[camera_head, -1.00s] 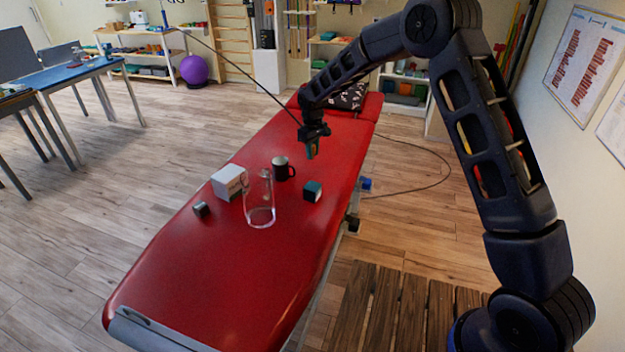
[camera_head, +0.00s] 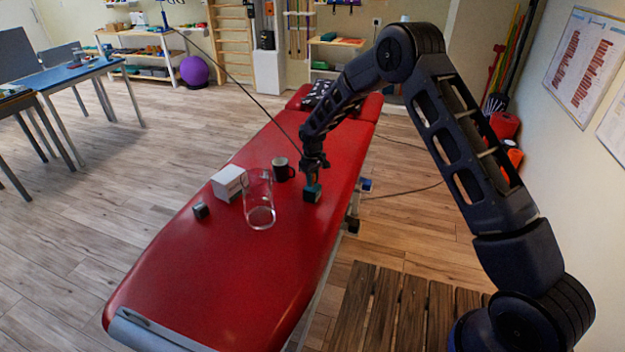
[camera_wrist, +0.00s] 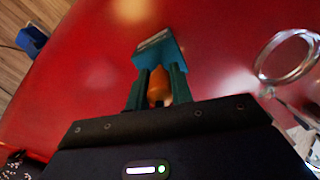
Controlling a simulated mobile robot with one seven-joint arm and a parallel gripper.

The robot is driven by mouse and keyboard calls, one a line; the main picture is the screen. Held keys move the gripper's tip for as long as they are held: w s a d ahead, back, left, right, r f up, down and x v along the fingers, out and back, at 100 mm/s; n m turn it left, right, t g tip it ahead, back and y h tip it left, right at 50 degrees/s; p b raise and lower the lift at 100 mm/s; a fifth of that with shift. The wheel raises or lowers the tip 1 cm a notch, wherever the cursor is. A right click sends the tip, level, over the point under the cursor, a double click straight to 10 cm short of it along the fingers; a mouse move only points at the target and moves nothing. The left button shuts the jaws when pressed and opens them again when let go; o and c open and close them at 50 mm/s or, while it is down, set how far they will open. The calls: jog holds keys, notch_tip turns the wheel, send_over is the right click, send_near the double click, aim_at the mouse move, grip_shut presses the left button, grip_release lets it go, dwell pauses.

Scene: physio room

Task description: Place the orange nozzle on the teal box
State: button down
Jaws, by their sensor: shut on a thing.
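The teal box (camera_head: 312,194) stands on the red treatment table (camera_head: 215,275), to the right of the dark mug. My gripper (camera_head: 313,176) is directly above the box, pointing down. In the wrist view, my gripper (camera_wrist: 158,88) is shut on the orange nozzle (camera_wrist: 158,86), which sits between its green fingers. The teal box (camera_wrist: 160,52) shows just beyond the nozzle's tip. I cannot tell whether the nozzle touches the box. In the head view the nozzle is too small and hidden to make out.
A clear glass jar (camera_head: 260,217), a white box (camera_head: 229,183), a dark mug (camera_head: 282,170) and a small grey cube (camera_head: 200,209) stand left of the teal box. A patterned cushion (camera_head: 318,92) lies at the table's far end. The near half of the table is bare.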

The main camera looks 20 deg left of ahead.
jog(key=shift+f, duration=0.15)
jog(key=c, duration=1.2)
grip_release()
jog(key=shift+c, duration=0.2)
notch_tip(320, 180, up, 12)
jog(key=shift+r, duration=0.15)
